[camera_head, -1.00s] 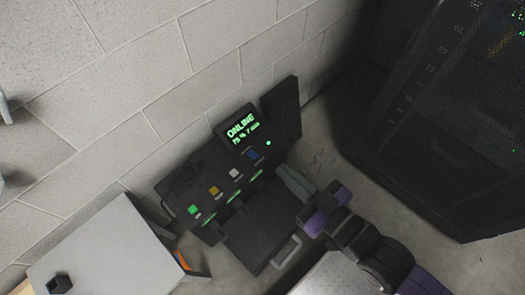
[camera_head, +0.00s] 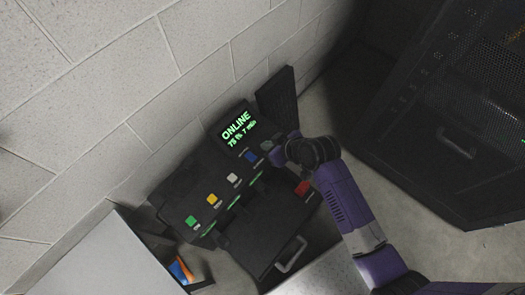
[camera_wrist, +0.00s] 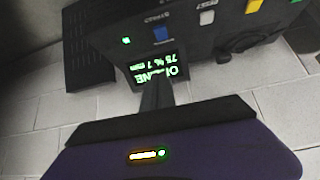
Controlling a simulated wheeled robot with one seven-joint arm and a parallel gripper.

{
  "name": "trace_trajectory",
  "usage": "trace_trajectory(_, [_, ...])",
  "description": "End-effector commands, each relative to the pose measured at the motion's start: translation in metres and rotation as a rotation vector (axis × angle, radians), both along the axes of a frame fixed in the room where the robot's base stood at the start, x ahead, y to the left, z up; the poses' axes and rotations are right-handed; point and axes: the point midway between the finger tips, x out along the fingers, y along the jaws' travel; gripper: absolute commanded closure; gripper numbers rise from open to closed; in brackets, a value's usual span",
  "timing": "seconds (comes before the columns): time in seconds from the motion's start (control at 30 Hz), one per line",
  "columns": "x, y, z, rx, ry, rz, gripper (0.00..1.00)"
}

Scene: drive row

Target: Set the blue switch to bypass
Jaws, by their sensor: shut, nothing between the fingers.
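The blue switch (camera_head: 251,157) sits on the sloped top of a dark console, at the right end of a row of coloured controls. It also shows in the wrist view (camera_wrist: 160,34), above the display. My gripper (camera_head: 278,147) is just right of the blue switch in the head view, its tips partly hidden by my wrist. In the wrist view my gripper's fingers (camera_wrist: 157,92) are together and empty, pointing toward the display, apart from the switch in the picture. I cannot read the switch's setting. The display (camera_head: 238,129) reads ONLINE, 75 % and 7 min in green.
White (camera_head: 233,179), yellow (camera_head: 213,200) and green (camera_head: 191,221) controls line the console left of the blue one. A red part (camera_head: 302,188) lies near my arm. A block wall (camera_head: 110,90) stands behind. A dark rack cabinet (camera_head: 450,130) stands right, a pale cabinet (camera_head: 90,255) left.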

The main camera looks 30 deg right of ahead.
Motion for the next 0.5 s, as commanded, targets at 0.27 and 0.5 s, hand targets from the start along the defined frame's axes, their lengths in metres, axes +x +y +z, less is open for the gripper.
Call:
trace_trajectory(0.27, [-0.0157,0.0078,-0.0113,-0.014,0.064,0.069,1.00])
trace_trajectory(0.5, [-0.0154,0.0076,-0.0112,-0.014,0.063,0.067,1.00])
